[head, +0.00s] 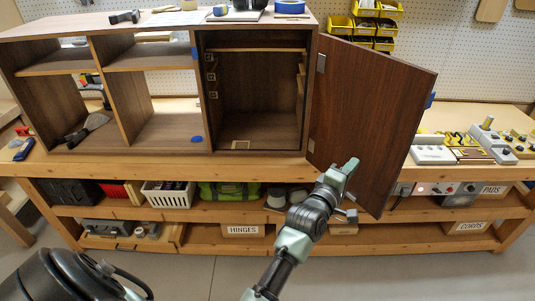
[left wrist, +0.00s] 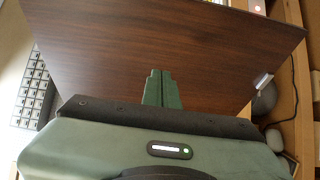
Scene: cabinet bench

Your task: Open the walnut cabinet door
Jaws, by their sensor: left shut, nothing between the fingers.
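The walnut cabinet (head: 254,33) stands on the wooden bench. Its door (head: 371,115) is swung wide open to the right, hinged at the right side of the compartment, and the empty inside shows. My left gripper (head: 349,166) is shut and empty, in front of the lower part of the door's inner face. In the left wrist view the green fingers (left wrist: 160,88) are together against the brown door panel (left wrist: 170,40); whether they touch it I cannot tell. My right gripper is not seen; a dark arm part of mine is at the lower left.
Open shelves (head: 145,65) are left of the door compartment. A scraper-like tool (head: 88,130) lies in them. Electrical devices (head: 433,155) stand on the bench right of the door. Bins and boxes, including a white basket (head: 168,197), fill the lower shelf. Floor in front is clear.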

